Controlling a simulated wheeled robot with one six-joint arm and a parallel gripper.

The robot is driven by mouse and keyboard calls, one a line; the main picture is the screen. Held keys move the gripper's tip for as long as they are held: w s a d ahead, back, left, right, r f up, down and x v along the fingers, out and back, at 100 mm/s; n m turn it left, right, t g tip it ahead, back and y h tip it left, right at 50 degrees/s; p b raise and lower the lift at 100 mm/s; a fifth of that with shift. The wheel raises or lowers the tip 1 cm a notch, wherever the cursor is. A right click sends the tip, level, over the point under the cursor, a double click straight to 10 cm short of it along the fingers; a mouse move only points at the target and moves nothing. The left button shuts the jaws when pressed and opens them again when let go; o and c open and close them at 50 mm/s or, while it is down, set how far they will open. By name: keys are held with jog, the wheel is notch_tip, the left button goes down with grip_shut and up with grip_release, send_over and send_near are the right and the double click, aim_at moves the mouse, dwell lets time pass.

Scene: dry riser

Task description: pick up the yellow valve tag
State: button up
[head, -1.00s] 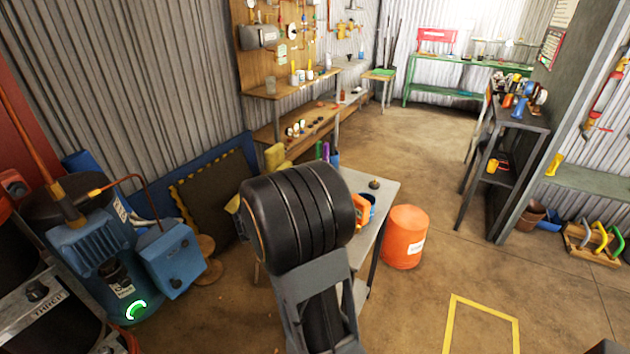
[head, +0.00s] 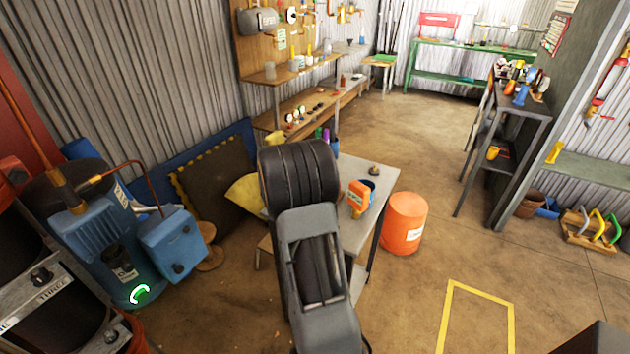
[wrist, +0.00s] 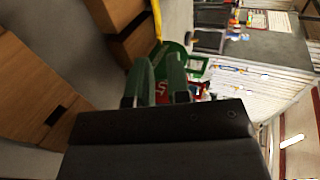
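I cannot pick out the yellow valve tag for certain in either view. A yellow fan-shaped piece (head: 245,195) shows just left of my arm in the head view, partly hidden by it; I cannot tell what it is. My gripper (wrist: 160,78) shows in the wrist view as two greenish fingers with a gap between them. A small red mark shows in the gap, and I see nothing clearly held. In the head view my arm hides the gripper and part of the grey table.
The grey table (head: 378,180) holds an orange item (head: 358,194). An orange bucket (head: 403,224) stands to its right, a blue compressor (head: 110,240) to the left. A dark shelf (head: 510,115) stands at right. A yellow floor outline (head: 480,290) lies on clear floor.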

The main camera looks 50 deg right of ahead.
jog(key=shift+x, duration=2.35)
jog(key=shift+f, duration=0.1)
jog(key=shift+d, duration=0.1)
grip_shut()
